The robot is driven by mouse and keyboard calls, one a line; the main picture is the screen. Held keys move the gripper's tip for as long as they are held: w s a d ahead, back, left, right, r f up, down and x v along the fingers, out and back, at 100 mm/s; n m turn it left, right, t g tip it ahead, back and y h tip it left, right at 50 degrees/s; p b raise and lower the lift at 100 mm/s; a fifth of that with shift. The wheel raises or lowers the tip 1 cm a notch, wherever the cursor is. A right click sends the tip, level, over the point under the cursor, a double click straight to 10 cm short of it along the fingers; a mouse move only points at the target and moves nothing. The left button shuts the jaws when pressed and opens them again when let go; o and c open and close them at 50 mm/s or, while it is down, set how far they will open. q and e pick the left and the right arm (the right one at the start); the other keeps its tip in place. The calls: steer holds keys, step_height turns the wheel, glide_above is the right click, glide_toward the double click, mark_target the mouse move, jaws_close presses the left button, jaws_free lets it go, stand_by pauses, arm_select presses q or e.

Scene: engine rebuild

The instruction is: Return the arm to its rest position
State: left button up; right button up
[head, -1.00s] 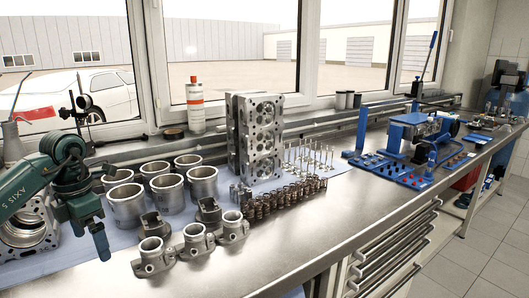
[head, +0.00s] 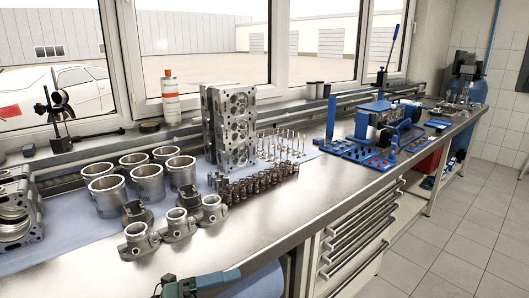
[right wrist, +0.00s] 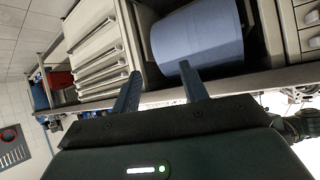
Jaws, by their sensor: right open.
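My right gripper (right wrist: 160,68) is in the right wrist view. Its two dark blue fingers stand apart with nothing between them. A blue-grey cylinder (right wrist: 198,38) lies beyond the fingertips; whether one finger touches it I cannot tell. In the head view, a teal piece of my own arm (head: 205,283) shows at the bottom edge, in front of the bench; which arm it belongs to I cannot tell. My left gripper is not visible.
A blue fixture (head: 375,130) stands farther right. Drawers (head: 355,245) sit under the bench. The floor (head: 440,245) at right is clear.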

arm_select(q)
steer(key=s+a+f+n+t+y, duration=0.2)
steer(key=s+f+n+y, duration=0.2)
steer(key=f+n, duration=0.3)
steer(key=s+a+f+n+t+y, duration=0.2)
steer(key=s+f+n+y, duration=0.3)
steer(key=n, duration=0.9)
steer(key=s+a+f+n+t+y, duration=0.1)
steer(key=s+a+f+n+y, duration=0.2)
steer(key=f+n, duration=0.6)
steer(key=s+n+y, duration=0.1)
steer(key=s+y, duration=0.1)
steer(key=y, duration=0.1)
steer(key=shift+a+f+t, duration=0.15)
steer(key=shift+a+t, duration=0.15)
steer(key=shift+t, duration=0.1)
